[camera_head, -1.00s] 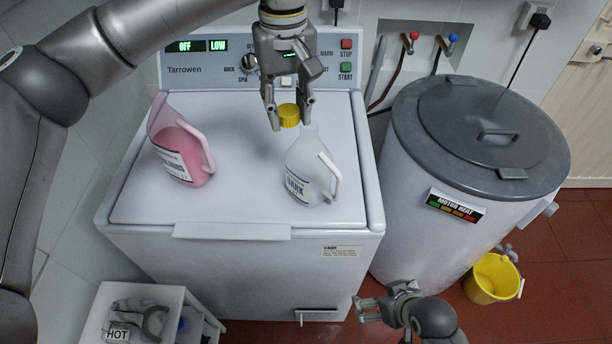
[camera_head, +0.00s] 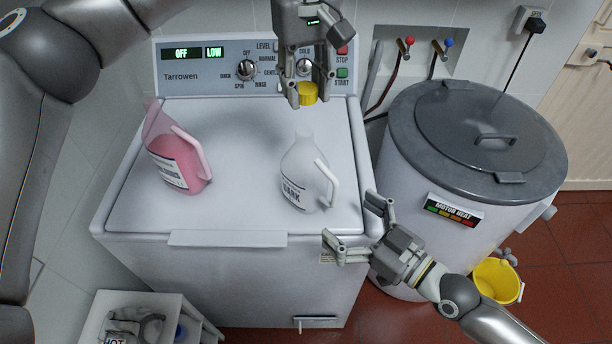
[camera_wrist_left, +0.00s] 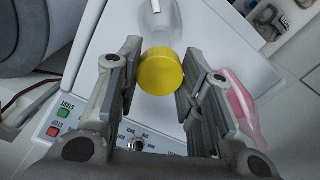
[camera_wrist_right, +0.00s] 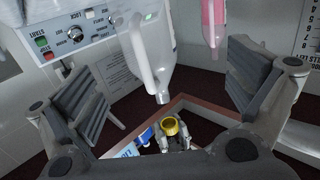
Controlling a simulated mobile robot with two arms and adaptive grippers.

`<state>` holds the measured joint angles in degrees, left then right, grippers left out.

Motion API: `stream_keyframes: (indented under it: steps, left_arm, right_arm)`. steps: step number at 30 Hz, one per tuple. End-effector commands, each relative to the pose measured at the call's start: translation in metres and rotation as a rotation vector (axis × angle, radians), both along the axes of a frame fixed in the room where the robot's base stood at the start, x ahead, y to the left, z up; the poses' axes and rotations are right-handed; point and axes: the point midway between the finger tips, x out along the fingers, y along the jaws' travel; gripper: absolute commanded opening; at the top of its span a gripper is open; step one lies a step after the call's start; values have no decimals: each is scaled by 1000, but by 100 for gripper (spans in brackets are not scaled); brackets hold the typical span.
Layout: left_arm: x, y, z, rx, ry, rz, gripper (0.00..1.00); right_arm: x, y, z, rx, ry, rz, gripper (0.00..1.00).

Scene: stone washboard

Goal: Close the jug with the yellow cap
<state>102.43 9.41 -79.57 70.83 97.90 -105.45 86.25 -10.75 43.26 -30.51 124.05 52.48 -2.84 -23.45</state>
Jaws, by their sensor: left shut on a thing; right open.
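The white jug (camera_head: 304,178), labelled DARK, stands upright and uncapped on the washing machine lid, its handle to the right. In the right wrist view the jug (camera_wrist_right: 158,62) appears upside down. My left gripper (camera_head: 309,97) is shut on the yellow cap (camera_head: 307,93) and holds it in the air above and behind the jug neck, apart from it. The cap (camera_wrist_left: 161,72) sits between both fingers in the left wrist view. My right gripper (camera_head: 355,222) is open and empty at the lid's front right corner, its fingers pointing toward the jug without touching it.
A pink jug (camera_head: 174,160) stands on the lid's left side. The control panel (camera_head: 215,68) rises behind the lid (camera_head: 235,215). A grey-lidded drum (camera_head: 455,185) stands right of the machine, with a yellow bucket (camera_head: 494,283) on the floor. The lid between the jugs is clear.

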Motion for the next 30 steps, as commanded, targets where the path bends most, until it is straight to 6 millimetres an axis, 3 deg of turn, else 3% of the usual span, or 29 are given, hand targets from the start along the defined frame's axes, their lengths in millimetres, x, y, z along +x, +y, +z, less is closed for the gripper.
stream_keyframes:
  steps: [6, 19, 30]
  left_arm:
    - [0, 0, 0, 0, 0, 0, 27]
    - [0, 0, 0, 0, 0, 0, 27]
    - [0, 0, 0, 0, 0, 0, 27]
  right_arm:
    - [9, -12, 8, 38, -40, -28, 100]
    - [11, -13, 10, 43, -45, -32, 100]
    - [39, 13, 11, 47, -46, -34, 100]
